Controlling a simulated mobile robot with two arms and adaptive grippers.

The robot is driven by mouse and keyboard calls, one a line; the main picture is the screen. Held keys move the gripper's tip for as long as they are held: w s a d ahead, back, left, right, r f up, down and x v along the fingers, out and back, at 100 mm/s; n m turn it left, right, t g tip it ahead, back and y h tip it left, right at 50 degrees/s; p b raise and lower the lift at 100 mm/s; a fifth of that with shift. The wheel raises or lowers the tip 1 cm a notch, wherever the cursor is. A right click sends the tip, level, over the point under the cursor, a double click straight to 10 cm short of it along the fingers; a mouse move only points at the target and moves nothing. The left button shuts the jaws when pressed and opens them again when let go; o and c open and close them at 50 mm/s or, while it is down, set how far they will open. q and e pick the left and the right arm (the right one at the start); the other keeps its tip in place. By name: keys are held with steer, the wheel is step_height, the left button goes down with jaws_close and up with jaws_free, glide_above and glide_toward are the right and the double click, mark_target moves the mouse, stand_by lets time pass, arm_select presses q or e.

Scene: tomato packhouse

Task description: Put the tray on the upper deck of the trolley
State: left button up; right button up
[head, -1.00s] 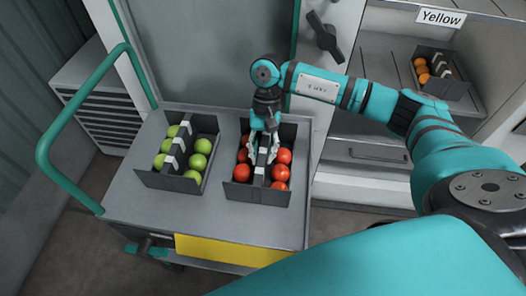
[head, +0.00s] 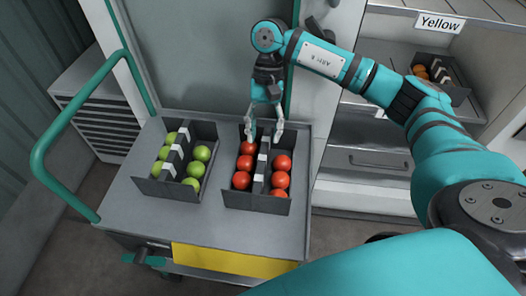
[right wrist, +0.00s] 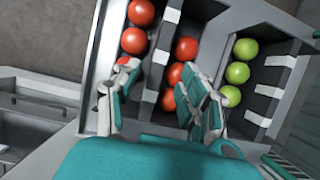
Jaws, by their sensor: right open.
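A dark grey tray of red tomatoes (head: 258,203) rests on the trolley's upper deck (head: 224,232), to the right of a like tray of green tomatoes (head: 176,183). The red tray has a central divider with white grip patches. My right gripper (head: 264,138) is open above the far end of the red tray, and it does not hold the divider. In the right wrist view its spread fingers (right wrist: 160,95) show over the red tray (right wrist: 152,72), with the green tray (right wrist: 262,88) to the right. My left gripper is not in view.
The trolley's green handle (head: 62,130) stands at the left. A shelf with a "Yellow" sign (head: 440,22) holds a tray of orange tomatoes (head: 440,75) at the right. A cabinet stands behind the trolley. The deck's front strip is clear.

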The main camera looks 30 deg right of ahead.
steer(key=shift+v, duration=2)
steer(key=shift+c, duration=0.3)
